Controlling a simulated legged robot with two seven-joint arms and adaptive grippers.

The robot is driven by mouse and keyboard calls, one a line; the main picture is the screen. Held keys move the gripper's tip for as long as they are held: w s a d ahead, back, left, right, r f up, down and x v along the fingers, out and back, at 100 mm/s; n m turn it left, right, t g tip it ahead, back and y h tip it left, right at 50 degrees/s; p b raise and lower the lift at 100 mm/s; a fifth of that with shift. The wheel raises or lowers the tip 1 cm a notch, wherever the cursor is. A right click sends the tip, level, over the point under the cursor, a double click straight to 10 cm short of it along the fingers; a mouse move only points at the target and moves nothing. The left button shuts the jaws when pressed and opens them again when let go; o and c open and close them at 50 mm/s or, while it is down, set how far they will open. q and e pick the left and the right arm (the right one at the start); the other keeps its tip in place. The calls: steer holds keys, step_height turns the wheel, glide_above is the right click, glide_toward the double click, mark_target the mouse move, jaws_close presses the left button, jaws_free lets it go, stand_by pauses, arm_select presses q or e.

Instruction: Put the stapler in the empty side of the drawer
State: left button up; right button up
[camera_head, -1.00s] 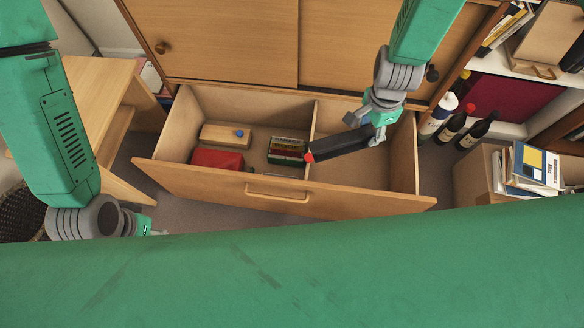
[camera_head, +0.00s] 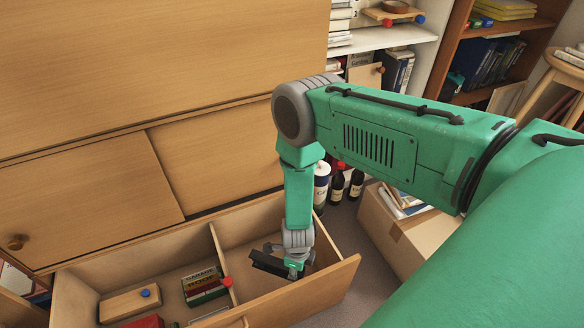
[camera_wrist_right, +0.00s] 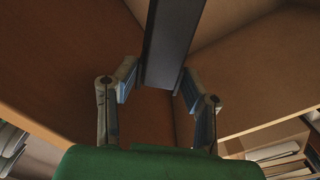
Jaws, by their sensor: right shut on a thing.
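The open wooden drawer (camera_head: 335,283) has a divider (camera_head: 219,258) between two compartments. The black stapler (camera_head: 268,263) is inside the right compartment, low between its walls. I cannot tell whether it touches the drawer floor. My right gripper (camera_head: 296,270) is shut on the stapler and hides one end of it. In the right wrist view the dark stapler (camera_wrist_right: 168,45) sticks out from between the two fingers of my right gripper (camera_wrist_right: 158,84). The right compartment holds nothing else that I see. My left gripper is out of view.
The left compartment holds a wooden box (camera_head: 125,305) with a blue knob, several small boxes (camera_head: 203,284) and a red object (camera_head: 145,322). A red knob (camera_head: 227,281) sits at the divider. Bottles (camera_head: 338,186) and a cardboard box (camera_head: 398,235) stand right of the drawer.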

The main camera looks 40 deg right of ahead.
step_height(320, 180, down, 19)
steer(key=b, duration=0.7)
steer(key=shift+d+r+b, duration=0.1)
steer(key=shift+d+b, duration=0.05)
steer(key=shift+b, duration=0.25)
step_height(320, 180, down, 4)
steer(key=shift+d+f+b, duration=0.15)
steer(key=shift+b, duration=0.95)
steer(key=o, duration=1.3)
step_height(320, 180, up, 12)
steer(key=p, duration=0.6)
